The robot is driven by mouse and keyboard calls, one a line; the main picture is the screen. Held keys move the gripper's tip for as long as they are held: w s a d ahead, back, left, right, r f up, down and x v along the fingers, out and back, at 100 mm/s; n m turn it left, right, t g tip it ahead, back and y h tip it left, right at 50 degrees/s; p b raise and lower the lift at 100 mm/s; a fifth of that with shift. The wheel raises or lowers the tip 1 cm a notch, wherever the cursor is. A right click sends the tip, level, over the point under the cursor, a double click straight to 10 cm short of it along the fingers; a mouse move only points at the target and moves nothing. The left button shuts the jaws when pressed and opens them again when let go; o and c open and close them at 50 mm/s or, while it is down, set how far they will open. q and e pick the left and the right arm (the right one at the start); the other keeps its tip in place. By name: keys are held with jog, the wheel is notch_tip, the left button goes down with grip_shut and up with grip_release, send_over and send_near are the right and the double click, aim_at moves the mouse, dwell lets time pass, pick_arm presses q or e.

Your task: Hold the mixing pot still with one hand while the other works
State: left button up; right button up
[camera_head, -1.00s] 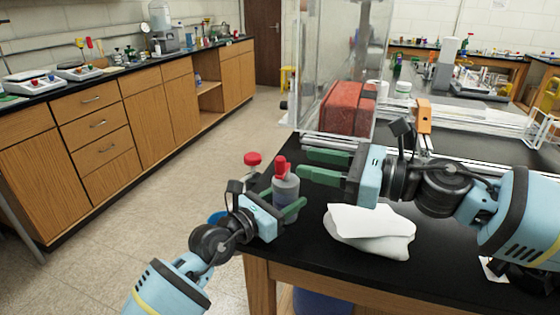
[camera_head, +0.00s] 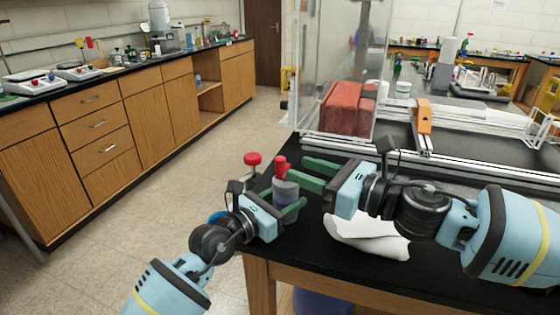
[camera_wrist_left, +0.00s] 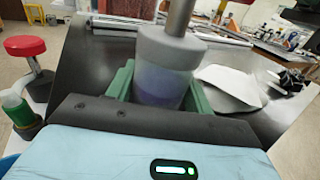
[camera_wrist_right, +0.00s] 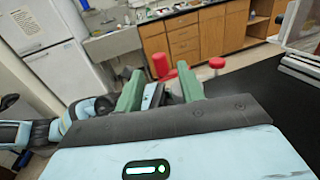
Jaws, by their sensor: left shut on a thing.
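The mixing pot (camera_head: 286,190) is a grey, translucent cylinder at the near left corner of the black bench, with something red (camera_head: 281,164) standing up from its top. In the left wrist view the pot (camera_wrist_left: 166,62) shows purplish contents low down and a metal rod (camera_wrist_left: 180,16) rising from it. My left gripper (camera_head: 282,199) is shut on the pot, a green finger on each side. My right gripper (camera_head: 302,170) is open just right of the red part. In the right wrist view red shows between and beyond its parted fingers (camera_wrist_right: 161,82); I see no grip on it.
A crumpled white sheet (camera_head: 368,236) lies on the bench, partly behind my right arm. A clear-walled enclosure with red blocks (camera_head: 342,107) and metal extrusion rails (camera_head: 440,152) stand further back. A red-topped stool (camera_head: 252,158) is beyond the bench edge.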

aim_at(280, 174)
jog(key=shift+x, duration=3.15)
jog(key=shift+c, duration=0.5)
grip_shut()
